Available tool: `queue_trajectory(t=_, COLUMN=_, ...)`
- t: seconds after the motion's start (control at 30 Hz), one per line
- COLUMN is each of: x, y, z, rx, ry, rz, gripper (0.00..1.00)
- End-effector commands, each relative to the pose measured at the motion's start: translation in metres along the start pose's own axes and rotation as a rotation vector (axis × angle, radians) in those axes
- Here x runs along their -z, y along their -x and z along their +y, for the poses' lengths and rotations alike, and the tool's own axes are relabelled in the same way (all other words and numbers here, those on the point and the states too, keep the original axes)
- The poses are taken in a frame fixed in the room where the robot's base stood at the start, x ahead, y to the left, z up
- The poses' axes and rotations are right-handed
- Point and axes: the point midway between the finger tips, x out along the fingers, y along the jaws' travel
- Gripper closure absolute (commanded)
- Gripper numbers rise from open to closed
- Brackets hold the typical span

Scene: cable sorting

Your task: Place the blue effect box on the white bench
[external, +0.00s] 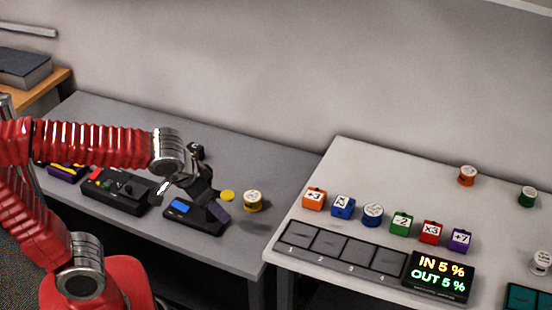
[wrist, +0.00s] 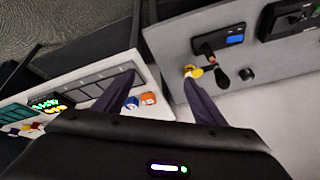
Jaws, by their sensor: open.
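A blue effect box (external: 342,207), a small cube with a white label, stands on the white bench (external: 330,160) between an orange box and a blue round piece. In the wrist view, a small blue piece (wrist: 130,103) beside an orange one, close to the left fingertip, seems to be the same box. My gripper (external: 212,203) is over the grey bench, left of the white bench and well apart from the blue box. In the wrist view its two dark purple fingers (wrist: 160,80) stand wide apart with nothing between them.
Orange (external: 314,199), green (external: 401,224), red (external: 430,232) and purple (external: 461,241) boxes stand behind a row of dark slots (external: 330,243) and a display (external: 440,277). A gap separates the benches.

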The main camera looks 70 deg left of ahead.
Motion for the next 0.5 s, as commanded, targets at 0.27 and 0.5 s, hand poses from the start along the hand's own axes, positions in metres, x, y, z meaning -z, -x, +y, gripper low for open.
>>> queue_trajectory(t=0.27, x=-0.046, y=0.033, z=0.015, rx=-0.184, ry=-0.140, rz=0.027, gripper=0.36)
queue_trajectory(t=0.5, x=-0.065, y=0.047, z=0.028, rx=-0.277, ry=-0.222, rz=0.062, gripper=0.36)
